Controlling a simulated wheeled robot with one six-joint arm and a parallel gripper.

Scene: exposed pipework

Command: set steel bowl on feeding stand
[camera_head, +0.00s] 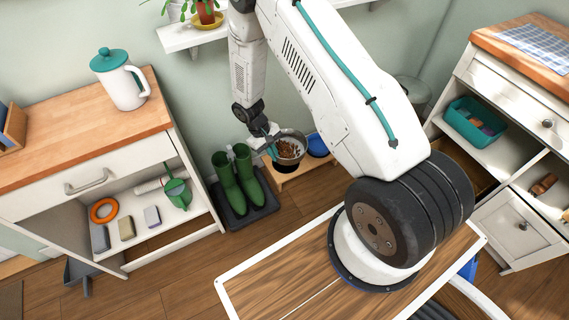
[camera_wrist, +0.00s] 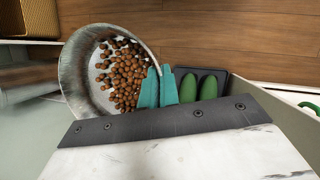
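The steel bowl (camera_head: 291,149) holds brown kibble. My gripper (camera_head: 271,149) has its teal fingers at the bowl's left rim. In the wrist view the teal fingers (camera_wrist: 158,88) are close together with the rim of the bowl (camera_wrist: 77,75) between them, and the bowl is tilted in that view. The low wooden feeding stand (camera_head: 294,178) is under and just behind the bowl, near the wall. A dark round opening shows in its left part, partly covered by the bowl. I cannot tell whether the bowl touches the stand.
A blue bowl (camera_head: 317,146) sits in the stand's right part. Green boots (camera_head: 237,177) stand on a dark tray (camera_head: 249,214) just left of the stand. A white cabinet (camera_head: 84,175) is at the left, open shelves (camera_head: 512,150) at the right. A plant shelf (camera_head: 185,37) is above.

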